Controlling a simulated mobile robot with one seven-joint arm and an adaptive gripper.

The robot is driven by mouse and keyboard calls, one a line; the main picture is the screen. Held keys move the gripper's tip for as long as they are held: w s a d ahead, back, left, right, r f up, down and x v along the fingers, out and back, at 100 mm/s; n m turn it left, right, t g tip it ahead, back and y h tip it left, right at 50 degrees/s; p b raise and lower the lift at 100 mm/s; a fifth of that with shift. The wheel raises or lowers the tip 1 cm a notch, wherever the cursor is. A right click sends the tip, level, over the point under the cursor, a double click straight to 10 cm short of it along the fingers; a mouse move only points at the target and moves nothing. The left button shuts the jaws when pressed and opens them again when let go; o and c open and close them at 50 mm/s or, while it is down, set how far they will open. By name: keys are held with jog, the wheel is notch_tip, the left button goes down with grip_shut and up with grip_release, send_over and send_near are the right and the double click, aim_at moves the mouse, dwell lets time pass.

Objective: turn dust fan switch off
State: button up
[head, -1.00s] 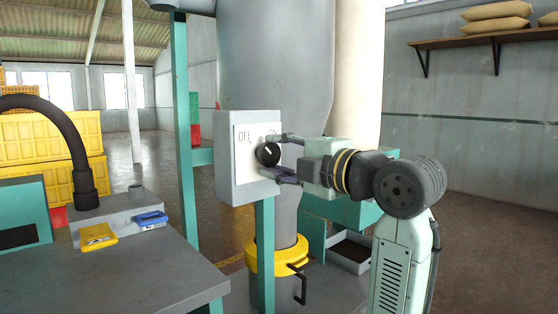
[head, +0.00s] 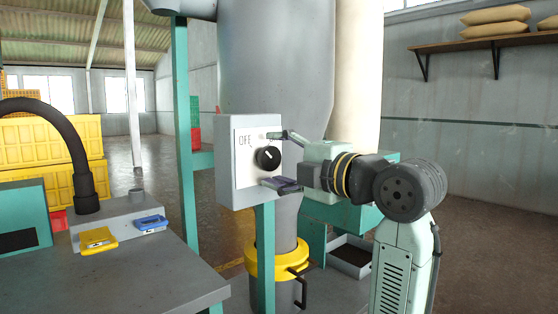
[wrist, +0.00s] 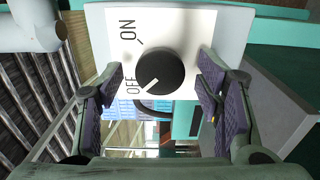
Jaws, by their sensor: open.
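The dust fan switch is a round black knob (head: 268,158) on a white plate of a grey control box (head: 224,165). In the wrist view the knob (wrist: 160,72) has a white mark pointing at the word OFF; the word ON is printed on the other side. My gripper (head: 275,160) is open, one finger above and one below the knob in the head view. In the wrist view both purple-padded fingers of my gripper (wrist: 162,78) stand apart from the knob, with gaps on both sides.
A green post (head: 264,245) carries the box before a large grey duct (head: 280,60). A grey bench (head: 130,275) with a yellow device (head: 97,240) and a blue device (head: 150,223) stands at left. Floor is free at right (head: 490,230).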

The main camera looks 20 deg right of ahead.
jog(key=v, duration=1.2)
dwell(0.3)
